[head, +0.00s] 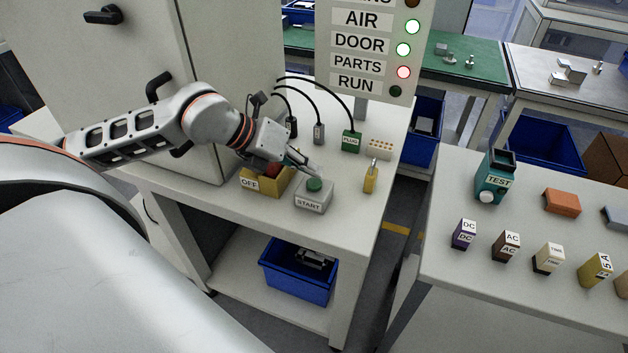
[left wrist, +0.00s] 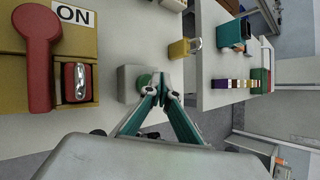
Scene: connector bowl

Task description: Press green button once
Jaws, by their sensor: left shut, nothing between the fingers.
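The green button (head: 314,184) sits on top of a small grey box marked START (head: 311,202) on the white bench. My left gripper (head: 317,172) is shut and empty, with its fingertips just above and beside the button in the head view. In the left wrist view the green button (left wrist: 144,82) shows on the grey box (left wrist: 126,88), partly hidden by the shut fingertips (left wrist: 161,80). I cannot tell whether the tips touch the button. My right gripper is not in view.
A yellow OFF box (head: 262,181) with a red part stands left of the START box. A yellow padlock-like item (head: 371,178) stands to its right. Behind are cables with a green plug (head: 351,141). A sign panel (head: 366,50) shows AIR and DOOR lit green, PARTS red, RUN dark.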

